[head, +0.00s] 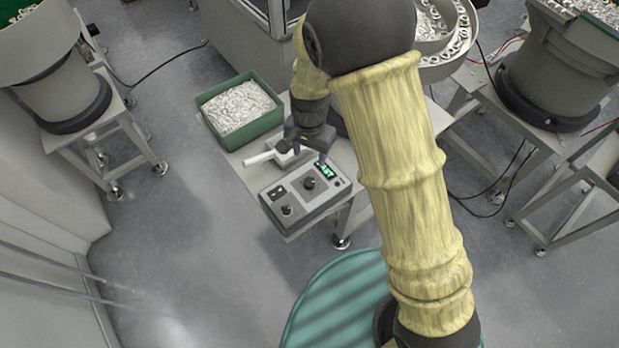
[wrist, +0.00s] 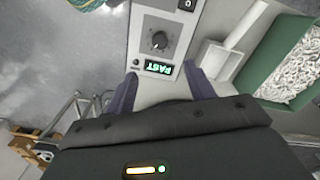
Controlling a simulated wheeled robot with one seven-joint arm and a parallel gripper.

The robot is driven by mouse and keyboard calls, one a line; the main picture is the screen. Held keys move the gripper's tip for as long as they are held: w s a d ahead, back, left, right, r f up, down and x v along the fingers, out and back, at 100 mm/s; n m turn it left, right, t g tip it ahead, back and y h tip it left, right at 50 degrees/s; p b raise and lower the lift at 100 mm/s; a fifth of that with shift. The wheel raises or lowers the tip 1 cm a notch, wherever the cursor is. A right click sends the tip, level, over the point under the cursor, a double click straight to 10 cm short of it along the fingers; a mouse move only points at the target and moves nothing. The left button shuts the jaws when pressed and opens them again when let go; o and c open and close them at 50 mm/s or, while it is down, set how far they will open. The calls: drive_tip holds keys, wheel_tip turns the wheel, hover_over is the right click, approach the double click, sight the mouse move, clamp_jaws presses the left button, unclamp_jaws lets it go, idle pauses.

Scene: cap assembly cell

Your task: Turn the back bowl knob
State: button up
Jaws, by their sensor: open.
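A grey control box (head: 300,203) sits on the table's front end. It carries a dark round knob (head: 309,183) near a small display (head: 327,171) with green characters, and a second dark knob (head: 286,210) nearer its front left. In the wrist view one knob (wrist: 159,40) shows with its white pointer and dial marks, beside a display (wrist: 158,67) reading FAST. My gripper (head: 309,155) is open near the display end of the box. Its two purple fingers (wrist: 160,86) are apart, with no object between them, and the knob lies beyond the fingertips. I cannot read any bowl labels.
A green bin (head: 240,136) of white parts stands on the table behind the box. A white handle-like piece (head: 262,158) lies between them, close to my gripper. Bowl feeders on stands (head: 68,100) are at left and right. The floor left of the table is clear.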

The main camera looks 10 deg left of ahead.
sight(309, 181)
wheel_tip(309, 181, down, 14)
drive_tip(key=shift+r+p, duration=0.1)
drive_tip(key=shift+p, duration=0.55)
drive_tip(key=c, duration=1)
drive_tip(key=shift+n, duration=0.4)
drive_tip(key=n+b, duration=0.1)
drive_tip(key=n, duration=0.4)
drive_tip(key=shift+b, duration=0.3)
drive_tip(key=n+b, duration=0.1)
drive_tip(key=n, duration=0.5)
drive_tip(key=shift+w, duration=0.1)
drive_tip(key=shift+a, duration=0.1)
